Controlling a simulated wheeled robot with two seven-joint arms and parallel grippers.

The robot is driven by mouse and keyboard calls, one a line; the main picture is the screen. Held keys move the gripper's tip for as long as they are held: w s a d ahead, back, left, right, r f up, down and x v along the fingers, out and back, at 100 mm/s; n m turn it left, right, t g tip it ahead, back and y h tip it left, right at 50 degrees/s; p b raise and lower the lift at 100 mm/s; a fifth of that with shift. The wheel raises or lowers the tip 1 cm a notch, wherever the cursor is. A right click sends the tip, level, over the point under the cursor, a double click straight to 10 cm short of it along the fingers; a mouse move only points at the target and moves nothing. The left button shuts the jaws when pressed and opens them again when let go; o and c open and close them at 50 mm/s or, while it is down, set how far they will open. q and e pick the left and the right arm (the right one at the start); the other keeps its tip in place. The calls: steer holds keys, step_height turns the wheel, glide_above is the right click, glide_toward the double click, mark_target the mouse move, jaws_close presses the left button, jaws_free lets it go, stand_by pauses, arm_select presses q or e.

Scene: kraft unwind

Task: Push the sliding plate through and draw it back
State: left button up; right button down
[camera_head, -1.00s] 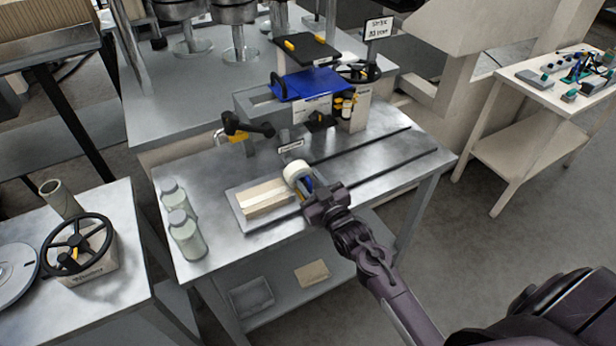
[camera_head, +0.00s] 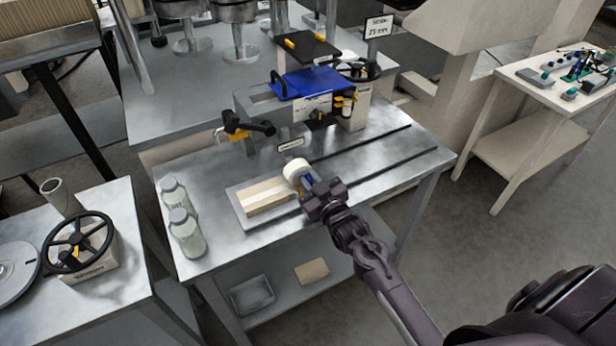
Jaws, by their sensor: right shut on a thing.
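The sliding plate (camera_head: 238,206) is a flat grey tray on the front table, at the left end of two dark rails. It bears a tan block with a pale strip (camera_head: 268,195). A white roll (camera_head: 297,169) with a blue and yellow part stands at the plate's right end. My right gripper (camera_head: 312,197) is at this right end, close beside the roll, and is shut. Its fingers hide what it grips, which appears to be the plate's end. My left gripper is not in view.
A blue-topped machine (camera_head: 312,84) stands behind the plate, with a black-handled clamp (camera_head: 240,128) to its left. Two clear bottles (camera_head: 185,230) stand at the table's left edge. The rails (camera_head: 378,172) to the right are clear.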

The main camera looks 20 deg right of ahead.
steer(key=d, duration=0.5)
steer(key=w+d+b, duration=0.1)
steer(key=d, duration=0.4)
steer(key=d+b, duration=0.1)
steer(key=d, duration=0.4)
steer(key=shift+w+d+f, duration=0.1)
steer(key=shift+w+d, duration=0.05)
steer(key=d+b, duration=0.1)
steer(key=d, duration=0.3)
steer(key=d+b, duration=0.2)
steer(key=d, duration=0.2)
steer(key=w+d+b, duration=0.1)
steer(key=d+b, duration=0.1)
steer(key=d, duration=0.2)
steer(key=shift+d, duration=0.8)
steer(key=shift+d+r+b, duration=0.15)
steer(key=shift+r+b, duration=0.1)
steer(key=shift+b, duration=0.05)
steer(key=c, duration=1.6)
jaws_free()
steer(key=shift+d, duration=0.15)
steer(key=shift+o, duration=0.7)
steer(key=shift+d+f, duration=0.1)
steer(key=shift+f, duration=0.05)
